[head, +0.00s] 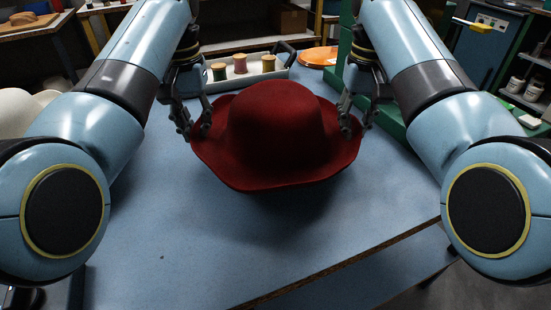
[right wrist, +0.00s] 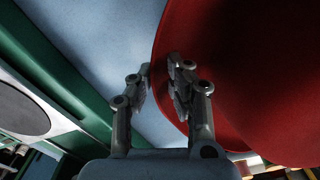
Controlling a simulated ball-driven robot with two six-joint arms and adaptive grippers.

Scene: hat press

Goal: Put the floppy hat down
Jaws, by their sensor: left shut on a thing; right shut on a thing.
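The floppy hat (head: 277,125) is dark red with a round crown and a wide wavy brim. It is upright in the middle of the head view, held over the blue table (head: 190,225), with a soft shadow below it. My left gripper (head: 196,122) is shut on the brim's left side. My right gripper (head: 354,122) is shut on the brim's right side. In the right wrist view, the brim (right wrist: 225,60) passes between the fingers of the right gripper (right wrist: 160,85). The hat's underside is hidden in the head view.
A white tray (head: 240,79) with several thread spools stands behind the hat. An orange disc (head: 320,57) lies at the back. A green frame (head: 343,45) stands at the back right. A pale hat (head: 20,110) is at the left. The table's front area is clear up to its edge (head: 330,268).

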